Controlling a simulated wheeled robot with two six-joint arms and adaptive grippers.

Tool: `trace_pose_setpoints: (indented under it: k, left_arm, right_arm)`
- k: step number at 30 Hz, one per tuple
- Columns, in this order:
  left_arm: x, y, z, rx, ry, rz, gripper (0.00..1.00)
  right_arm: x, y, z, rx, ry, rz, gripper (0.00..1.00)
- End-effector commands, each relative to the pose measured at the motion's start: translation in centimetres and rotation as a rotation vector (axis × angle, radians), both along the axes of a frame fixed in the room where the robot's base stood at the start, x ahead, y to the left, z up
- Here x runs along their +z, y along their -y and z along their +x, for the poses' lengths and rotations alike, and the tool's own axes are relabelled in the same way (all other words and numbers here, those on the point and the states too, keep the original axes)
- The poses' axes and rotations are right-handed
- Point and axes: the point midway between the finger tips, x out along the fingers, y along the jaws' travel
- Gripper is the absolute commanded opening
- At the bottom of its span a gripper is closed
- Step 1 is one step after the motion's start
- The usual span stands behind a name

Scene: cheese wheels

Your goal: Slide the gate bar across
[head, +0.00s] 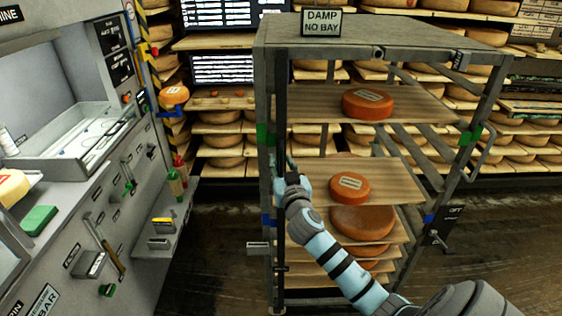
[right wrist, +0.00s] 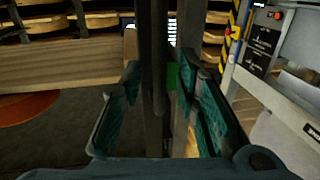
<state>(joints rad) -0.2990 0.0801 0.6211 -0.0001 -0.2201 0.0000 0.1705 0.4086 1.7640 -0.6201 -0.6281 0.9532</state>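The gate bar (head: 281,110) is a dark upright bar at the front left of the grey rack (head: 345,33), close to its left post. In the right wrist view the dark bar (right wrist: 158,60) stands upright between my fingers. My right gripper (head: 291,168) reaches in from the lower right to the bar, about mid-height on the rack. In the right wrist view its teal-padded fingers (right wrist: 165,100) are spread, one on each side of the bar, with gaps showing. The gripper hides part of the bar in the head view. My left gripper is not in view.
The rack's boards carry orange cheese wheels (head: 368,104), (head: 349,187) just right of the bar. A "DAMP NO BAY" sign (head: 321,22) stands on top. A grey machine (head: 75,200) fills the left side. Open floor (head: 215,250) lies between it and the rack.

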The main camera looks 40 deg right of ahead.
Motion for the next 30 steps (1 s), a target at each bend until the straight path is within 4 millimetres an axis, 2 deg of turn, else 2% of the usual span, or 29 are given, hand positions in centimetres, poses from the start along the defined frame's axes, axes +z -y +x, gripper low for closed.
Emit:
trace_pose_setpoints:
  k: [3, 11, 16, 30]
  left_arm:
    - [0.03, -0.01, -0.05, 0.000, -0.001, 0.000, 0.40]
    - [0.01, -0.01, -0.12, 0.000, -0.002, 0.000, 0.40]
    - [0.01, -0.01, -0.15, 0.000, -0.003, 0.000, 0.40]
    - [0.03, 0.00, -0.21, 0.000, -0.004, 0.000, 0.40]
  right_arm:
    - [0.00, 0.39, 0.81, 0.000, 0.000, 0.001, 0.29]
    - [-0.06, 0.43, 0.95, 0.001, -0.001, 0.000, 0.28]
    - [-0.06, 0.42, 0.93, 0.001, -0.001, 0.000, 0.00]
    - [-0.07, 0.40, 0.94, 0.008, -0.001, 0.000, 0.00]
